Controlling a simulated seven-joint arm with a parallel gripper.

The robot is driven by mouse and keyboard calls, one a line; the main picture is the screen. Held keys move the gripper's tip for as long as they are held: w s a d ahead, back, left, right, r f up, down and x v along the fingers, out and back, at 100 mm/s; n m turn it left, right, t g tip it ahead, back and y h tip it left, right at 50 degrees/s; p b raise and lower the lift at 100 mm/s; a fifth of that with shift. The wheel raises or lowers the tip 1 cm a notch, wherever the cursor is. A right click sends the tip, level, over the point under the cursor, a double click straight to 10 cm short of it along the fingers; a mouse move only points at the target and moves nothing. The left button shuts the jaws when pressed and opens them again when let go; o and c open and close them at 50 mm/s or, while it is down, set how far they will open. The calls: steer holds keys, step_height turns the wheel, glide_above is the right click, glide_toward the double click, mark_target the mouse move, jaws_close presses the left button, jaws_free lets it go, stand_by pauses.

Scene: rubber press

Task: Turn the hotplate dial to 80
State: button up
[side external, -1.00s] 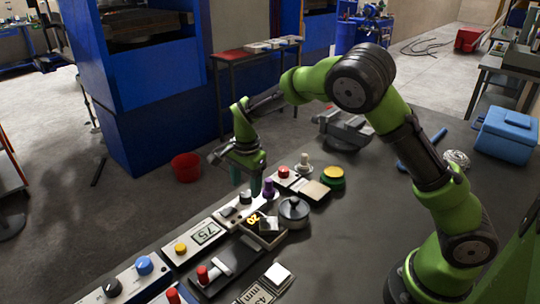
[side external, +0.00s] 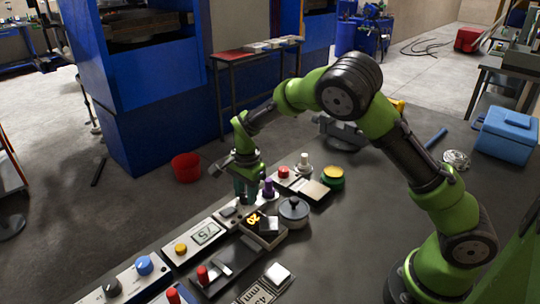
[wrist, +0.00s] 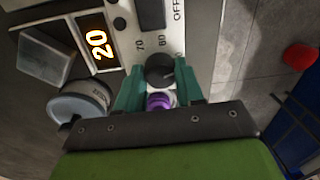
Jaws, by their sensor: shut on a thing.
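The hotplate panel (wrist: 118,22) is pale, with a display (wrist: 98,42) reading 20 in glowing orange digits. The display also shows in the side view (side external: 254,219). The black hotplate dial (wrist: 159,69) is beside printed marks OFF, 60 and 70; a further mark is partly covered. My gripper (wrist: 160,76) has its green fingers on either side of the dial, shut on it. In the side view my gripper (side external: 246,196) points down at the panel and its fingers hide the dial. I cannot tell which mark the dial points to.
A purple knob (side external: 268,188) stands close to the fingers. A silver lidded pot (side external: 294,210) and a grey block (side external: 269,228) are near the display. Other panels with knobs line the bench edge. A red bucket (side external: 186,167) is on the floor.

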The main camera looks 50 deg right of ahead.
steer(key=shift+n, duration=0.4)
steer(key=n, duration=1)
steer(key=shift+d+n+y, duration=0.1)
steer(key=shift+n+y, duration=0.2)
steer(key=shift+n, duration=0.1)
stand_by(0.4)
steer(key=o, duration=1)
steer(key=shift+o, duration=0.2)
step_height(320, 180, up, 17)
steer(key=shift+s+d, duration=0.15)
steer(key=shift+d, duration=0.3)
